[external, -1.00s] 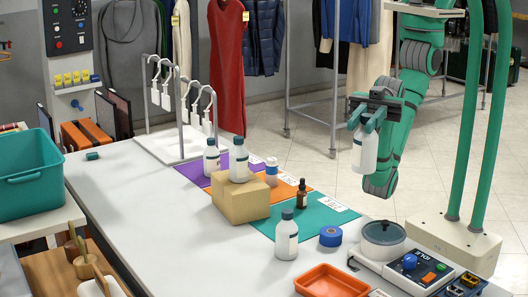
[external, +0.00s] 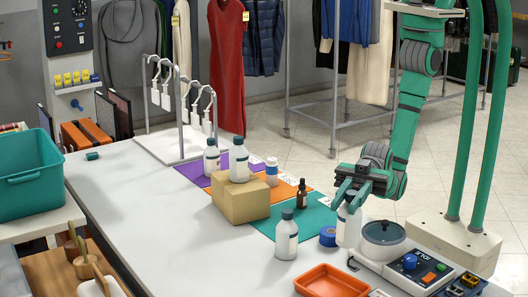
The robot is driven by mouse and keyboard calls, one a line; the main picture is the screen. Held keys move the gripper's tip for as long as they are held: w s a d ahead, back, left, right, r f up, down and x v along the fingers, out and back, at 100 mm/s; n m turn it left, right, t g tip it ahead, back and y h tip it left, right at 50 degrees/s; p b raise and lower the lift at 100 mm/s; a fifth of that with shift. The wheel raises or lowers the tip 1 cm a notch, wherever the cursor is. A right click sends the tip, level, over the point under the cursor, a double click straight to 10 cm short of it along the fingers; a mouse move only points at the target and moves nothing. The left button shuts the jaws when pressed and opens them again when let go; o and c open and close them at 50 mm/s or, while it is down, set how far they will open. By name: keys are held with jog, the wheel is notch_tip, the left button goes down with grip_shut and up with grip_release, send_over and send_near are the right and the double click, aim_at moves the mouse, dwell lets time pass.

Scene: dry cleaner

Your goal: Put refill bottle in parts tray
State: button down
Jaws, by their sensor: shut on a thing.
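My gripper (external: 356,187) is shut on a white bottle (external: 348,226). It holds the bottle upright near the table's right edge, between a blue tape roll and a grey pot. Whether the bottle touches the table I cannot tell. An orange tray (external: 332,281), which looks empty, lies at the front edge of the picture, below and left of the held bottle. Other white bottles with dark caps stand on the table (external: 286,238), on a cardboard box (external: 238,160) and on the purple mat (external: 211,156). Which one is the refill bottle, the labels do not show clearly.
The blue tape roll (external: 327,236) and the grey pot (external: 383,238) on its control unit flank the held bottle closely. The cardboard box (external: 240,203), a dropper bottle (external: 302,195) and a small jar (external: 272,170) stand farther back.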

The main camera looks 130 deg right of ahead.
aim_at(348, 229)
jog(key=w+a+f, duration=0.3)
jog(key=w+f, duration=0.3)
jog(key=f, duration=0.4)
jog(key=shift+w, duration=0.4)
jog(key=shift+f, duration=0.1)
jog(key=c, duration=1.5)
grip_release()
jog(key=shift+f, duration=0.1)
jog(key=v, duration=1.2)
jog(key=shift+d, duration=0.1)
